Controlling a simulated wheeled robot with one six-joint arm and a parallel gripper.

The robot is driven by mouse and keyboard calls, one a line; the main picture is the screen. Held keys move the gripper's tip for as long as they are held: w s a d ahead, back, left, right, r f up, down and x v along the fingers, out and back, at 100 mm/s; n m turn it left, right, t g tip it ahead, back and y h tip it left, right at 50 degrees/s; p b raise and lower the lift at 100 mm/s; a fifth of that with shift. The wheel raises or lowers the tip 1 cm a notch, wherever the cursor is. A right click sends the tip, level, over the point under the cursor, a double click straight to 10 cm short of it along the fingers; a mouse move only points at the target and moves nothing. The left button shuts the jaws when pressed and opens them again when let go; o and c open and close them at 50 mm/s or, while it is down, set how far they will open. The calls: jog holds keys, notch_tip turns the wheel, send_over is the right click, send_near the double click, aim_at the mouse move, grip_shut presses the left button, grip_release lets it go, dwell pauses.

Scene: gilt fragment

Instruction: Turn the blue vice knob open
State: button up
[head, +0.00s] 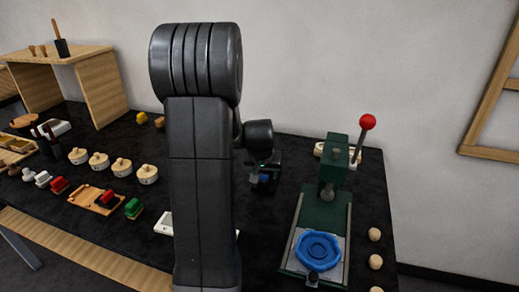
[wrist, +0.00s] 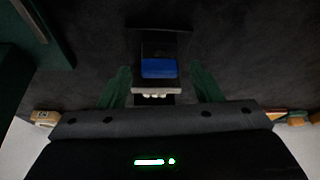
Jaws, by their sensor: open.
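A small dark fixture with a blue part (wrist: 158,68) lies between my fingers in the wrist view; I take the blue part for the vice knob. A pale grey strip with white bumps sits beside it. My gripper (wrist: 160,90) is open, with its two green fingers apart on either side of the fixture and no clear contact. In the head view my arm hides much of this spot; my gripper (head: 264,172) and a bit of the blue part (head: 265,178) show just right of the arm.
A green press (head: 327,205) with a red-balled lever (head: 367,122) and a blue round dish (head: 318,250) stands close on the right. Stamps, round knobs and a wooden tray (head: 85,198) fill the left. Dark table is bare around my gripper.

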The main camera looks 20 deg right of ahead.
jog(key=shift+m, duration=0.5)
jog(key=v, duration=1.4)
jog(key=shift+w+a, duration=0.1)
jog(key=shift+w, duration=0.05)
jog(key=shift+c, duration=0.5)
